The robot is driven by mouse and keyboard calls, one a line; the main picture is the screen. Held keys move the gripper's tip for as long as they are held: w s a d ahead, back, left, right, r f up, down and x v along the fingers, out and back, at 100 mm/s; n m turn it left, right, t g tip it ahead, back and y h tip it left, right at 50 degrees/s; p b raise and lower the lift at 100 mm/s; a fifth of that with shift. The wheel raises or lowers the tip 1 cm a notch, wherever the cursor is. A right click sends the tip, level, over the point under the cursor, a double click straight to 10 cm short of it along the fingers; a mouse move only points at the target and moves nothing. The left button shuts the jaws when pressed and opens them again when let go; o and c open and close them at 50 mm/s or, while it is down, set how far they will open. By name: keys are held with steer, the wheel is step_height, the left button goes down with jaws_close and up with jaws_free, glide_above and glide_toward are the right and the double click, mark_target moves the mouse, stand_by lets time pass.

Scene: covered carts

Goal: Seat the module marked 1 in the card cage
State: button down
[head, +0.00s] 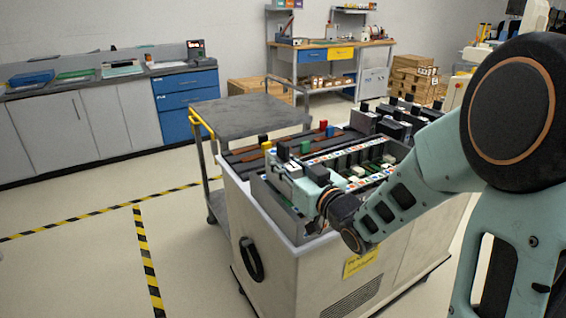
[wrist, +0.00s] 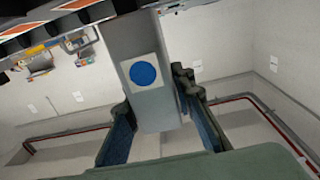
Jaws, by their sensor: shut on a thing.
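My gripper (wrist: 155,105) is shut on a grey module (wrist: 120,40) in the wrist view. A white label with a blue disc (wrist: 143,74) is on the module's face. I cannot see a number 1 on it. In the head view my gripper (head: 312,180) is over the left part of the card cage (head: 272,201), an open grey frame with strips of coloured marks and several green and white parts inside. My wrist hides part of the cage. I cannot tell whether the held module touches the cage.
The cage sits in a white cart (head: 270,262). Several dark modules (head: 396,130) stand at its back right. A grey trolley (head: 250,112) with yellow handles is behind. A workbench (head: 330,45) and cabinets (head: 90,125) line the wall. Floor at the left is clear.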

mark_target(283, 144)
steer(key=shift+f+b, duration=2.45)
steer(key=shift+f, duration=0.3)
steer(key=shift+s+d+f+b, duration=0.1)
steer(key=shift+s+f+b, duration=0.1)
steer(key=shift+f+b, duration=0.5)
steer(key=shift+w+r+p, duration=0.15)
steer(key=shift+r+p, duration=0.65)
steer(key=shift+p, duration=0.25)
step_height(283, 144, up, 13)
steer(key=p, duration=1)
steer(key=shift+r+p, duration=0.15)
steer(key=shift+p, duration=0.2)
steer(key=shift+w, duration=0.1)
step_height(283, 144, down, 6)
steer(key=b, duration=0.6)
